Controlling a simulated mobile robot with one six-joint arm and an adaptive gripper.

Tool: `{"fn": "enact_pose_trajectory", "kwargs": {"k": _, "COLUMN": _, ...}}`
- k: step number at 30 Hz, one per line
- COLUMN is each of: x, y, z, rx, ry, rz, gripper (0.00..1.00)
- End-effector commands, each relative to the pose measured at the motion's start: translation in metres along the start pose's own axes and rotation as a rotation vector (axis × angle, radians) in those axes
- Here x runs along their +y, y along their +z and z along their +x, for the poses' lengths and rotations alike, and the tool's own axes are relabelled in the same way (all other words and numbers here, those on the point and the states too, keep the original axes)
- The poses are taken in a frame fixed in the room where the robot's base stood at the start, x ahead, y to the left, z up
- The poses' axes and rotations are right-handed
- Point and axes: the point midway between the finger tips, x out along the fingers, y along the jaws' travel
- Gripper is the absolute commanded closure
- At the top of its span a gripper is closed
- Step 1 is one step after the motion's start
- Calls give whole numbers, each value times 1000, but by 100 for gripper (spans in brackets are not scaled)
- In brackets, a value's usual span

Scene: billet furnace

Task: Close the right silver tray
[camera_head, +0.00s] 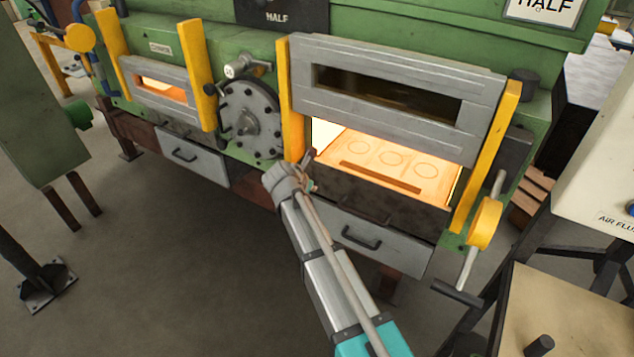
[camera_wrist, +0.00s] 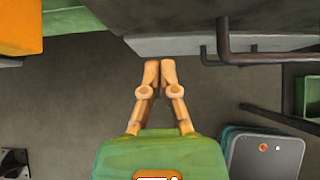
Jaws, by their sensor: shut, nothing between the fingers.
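The right silver tray (camera_head: 395,252) is a grey drawer front with a dark bar handle (camera_head: 361,238), below the right furnace opening. I cannot tell how far it stands out. My gripper (camera_head: 309,160) is near the tray's upper left, at the lower left corner of the opening; its fingers are hard to make out there. In the wrist view my gripper (camera_wrist: 160,66) is shut and empty, its fingertips together. A grey panel (camera_wrist: 175,45), seemingly the tray front, lies just beyond the fingertips, with a dark bar handle (camera_wrist: 255,57) to the right. I see no clear contact.
A left silver tray (camera_head: 193,157) sits below the smaller furnace door. The right furnace door (camera_head: 390,90) is raised over a glowing chamber (camera_head: 395,160). A yellow handwheel (camera_head: 486,224) and a black frame stand at the right. The floor in front is clear.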

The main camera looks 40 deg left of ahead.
Motion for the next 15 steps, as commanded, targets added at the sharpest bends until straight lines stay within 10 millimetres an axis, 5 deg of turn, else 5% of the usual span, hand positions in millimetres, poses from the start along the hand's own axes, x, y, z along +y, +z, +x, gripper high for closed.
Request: {"fn": "enact_pose_trajectory", "kwargs": {"k": 15, "x": -4, "y": 3, "z": -60, "rx": 1, "ry": -3, "rz": 3, "gripper": 100}}
